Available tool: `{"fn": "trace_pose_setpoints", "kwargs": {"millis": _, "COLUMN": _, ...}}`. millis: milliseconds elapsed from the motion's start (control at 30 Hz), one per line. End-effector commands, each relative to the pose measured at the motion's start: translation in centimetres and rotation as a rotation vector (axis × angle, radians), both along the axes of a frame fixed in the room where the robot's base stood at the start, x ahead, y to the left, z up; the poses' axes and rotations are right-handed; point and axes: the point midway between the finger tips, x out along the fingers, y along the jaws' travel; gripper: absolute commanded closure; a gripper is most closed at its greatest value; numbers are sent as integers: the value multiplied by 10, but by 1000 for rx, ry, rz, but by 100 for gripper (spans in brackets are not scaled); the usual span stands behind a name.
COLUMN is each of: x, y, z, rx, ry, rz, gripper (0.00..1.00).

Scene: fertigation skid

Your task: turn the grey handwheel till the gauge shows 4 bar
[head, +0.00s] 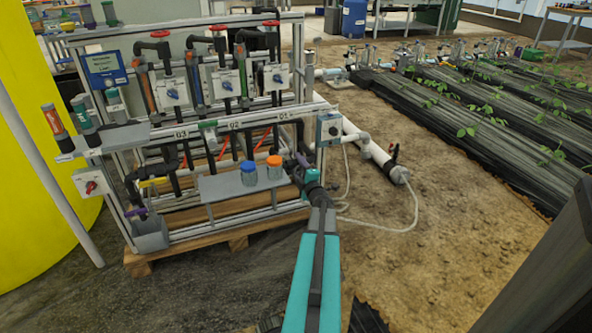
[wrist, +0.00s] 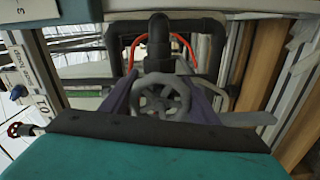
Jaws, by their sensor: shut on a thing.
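The grey handwheel (wrist: 165,97) is a spoked wheel in the middle of the wrist view, in front of dark pipework. My gripper (wrist: 163,100) has its two purple fingers on either side of the wheel and is shut on it. In the head view my gripper (head: 301,164) is at the right end of the skid, beside the small shelf with jars. The handwheel is hidden there behind my gripper. I cannot make out a gauge face or its reading in either view.
A blue-lidded jar (head: 249,173) and an orange-lidded jar (head: 274,167) stand on the shelf close left of my gripper. A grey switch box (head: 329,129) is just above right. Black pipes surround the wheel. Bare soil lies open to the right.

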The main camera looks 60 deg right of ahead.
Motion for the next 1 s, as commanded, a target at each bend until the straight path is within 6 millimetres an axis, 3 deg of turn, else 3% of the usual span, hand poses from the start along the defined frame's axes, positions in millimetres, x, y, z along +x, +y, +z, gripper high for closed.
{"fn": "trace_pose_setpoints", "kwargs": {"millis": 267, "x": 0, "y": 0, "z": 0, "rx": -4, "ry": 4, "rz": 0, "gripper": 68}}
{"fn": "trace_pose_setpoints", "kwargs": {"millis": 300, "x": 0, "y": 0, "z": -1, "rx": -4, "ry": 4, "rz": 0, "gripper": 44}}
{"fn": "trace_pose_setpoints", "kwargs": {"millis": 400, "x": 0, "y": 0, "z": 0, "rx": -3, "ry": 4, "rz": 0, "gripper": 27}}
{"fn": "trace_pose_setpoints", "kwargs": {"millis": 1000, "x": -10, "y": 9, "z": 1, "rx": -3, "ry": 3, "rz": 1, "gripper": 26}}
